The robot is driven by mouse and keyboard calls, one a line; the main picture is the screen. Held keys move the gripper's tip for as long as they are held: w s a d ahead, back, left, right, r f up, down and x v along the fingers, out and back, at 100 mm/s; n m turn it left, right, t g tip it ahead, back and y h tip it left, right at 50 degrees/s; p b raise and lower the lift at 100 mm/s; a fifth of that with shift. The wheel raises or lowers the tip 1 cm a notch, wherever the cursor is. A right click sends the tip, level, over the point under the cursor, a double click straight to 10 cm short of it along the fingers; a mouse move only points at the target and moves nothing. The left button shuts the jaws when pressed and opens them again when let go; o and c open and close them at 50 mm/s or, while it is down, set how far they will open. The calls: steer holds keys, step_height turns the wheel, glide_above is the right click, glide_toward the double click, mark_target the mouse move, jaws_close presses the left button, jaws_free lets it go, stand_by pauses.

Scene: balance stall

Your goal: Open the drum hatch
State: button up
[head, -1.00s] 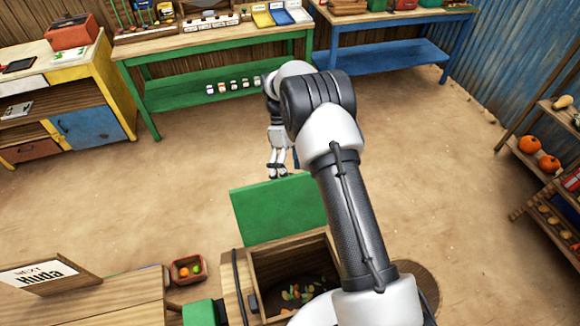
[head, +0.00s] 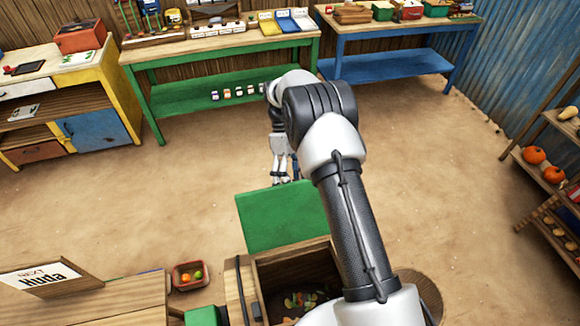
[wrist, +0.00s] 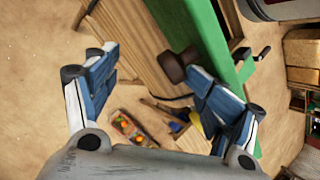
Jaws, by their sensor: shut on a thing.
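The drum hatch (head: 275,220) is a flat green panel standing raised at the far side of a wooden box. The box opening (head: 268,268) is uncovered, with small coloured pieces (head: 300,299) inside. My gripper (head: 284,180) is at the far upper edge of the panel, partly behind my arm. In the wrist view, the fingers of my gripper (wrist: 155,90) stand well apart.
A red tray (head: 188,276) with fruit sits left of the box, by a wooden counter with a name sign (head: 42,278). A green table (head: 215,55) and a blue table (head: 400,65) stand at the back. Shelves with pumpkins (head: 534,155) are at right. The middle floor is clear.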

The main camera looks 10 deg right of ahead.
steer(key=v, duration=0.9)
steer(key=shift+w+r, duration=0.25)
steer(key=shift+r, duration=0.05)
steer(key=shift+c, duration=1.2)
steer(key=shift+v, duration=0.95)
steer(key=shift+s+r, duration=0.1)
steer(key=shift+s, duration=0.05)
